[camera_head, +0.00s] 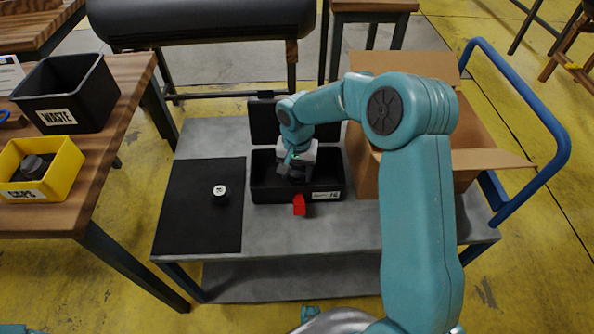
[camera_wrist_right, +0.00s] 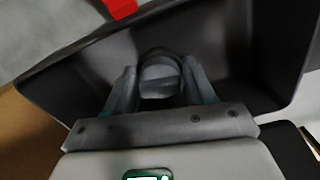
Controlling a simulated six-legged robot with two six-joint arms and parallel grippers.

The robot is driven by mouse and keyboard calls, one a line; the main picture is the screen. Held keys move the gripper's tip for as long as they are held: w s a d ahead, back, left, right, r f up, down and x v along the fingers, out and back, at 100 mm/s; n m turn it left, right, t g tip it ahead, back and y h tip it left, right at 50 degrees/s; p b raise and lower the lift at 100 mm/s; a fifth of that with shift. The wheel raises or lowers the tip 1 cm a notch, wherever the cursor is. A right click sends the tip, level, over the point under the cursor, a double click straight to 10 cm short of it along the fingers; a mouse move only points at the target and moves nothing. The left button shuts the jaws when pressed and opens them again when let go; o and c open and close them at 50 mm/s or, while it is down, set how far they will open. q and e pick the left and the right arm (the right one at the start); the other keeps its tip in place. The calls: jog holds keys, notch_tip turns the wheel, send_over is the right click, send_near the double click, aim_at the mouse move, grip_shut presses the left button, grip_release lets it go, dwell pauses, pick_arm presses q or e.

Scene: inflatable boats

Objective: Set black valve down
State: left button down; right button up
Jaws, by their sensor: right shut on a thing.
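My right gripper (camera_head: 299,160) reaches down into the open black case (camera_head: 265,188) on the grey cart. It is shut on a dark rounded part, the black valve (camera_wrist_right: 160,77), which shows between the fingers in the wrist view. The right gripper also shows in the right wrist view (camera_wrist_right: 160,90). The valve is low within the case walls; I cannot tell whether it touches the floor. In the head view the gripper mostly hides it. A second small black part with a white marked top (camera_head: 220,190) stands on the black mat (camera_head: 190,220). My left gripper is not in view.
The case has a raised lid at the back and a red tab (camera_head: 299,205) in front. An open cardboard box (camera_head: 366,165) stands right of it, near the blue cart handle (camera_head: 545,120). The left table holds a black waste bin (camera_head: 85,105) and a yellow caps bin (camera_head: 62,170).

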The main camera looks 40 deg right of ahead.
jog(key=shift+f, duration=0.25)
jog(key=o, duration=1)
jog(key=shift+o, duration=0.2)
jog(key=shift+r, duration=0.1)
jog(key=shift+r, duration=0.45)
notch_tip(320, 180, up, 11)
jog(key=p, duration=0.2)
jog(key=shift+r, duration=0.2)
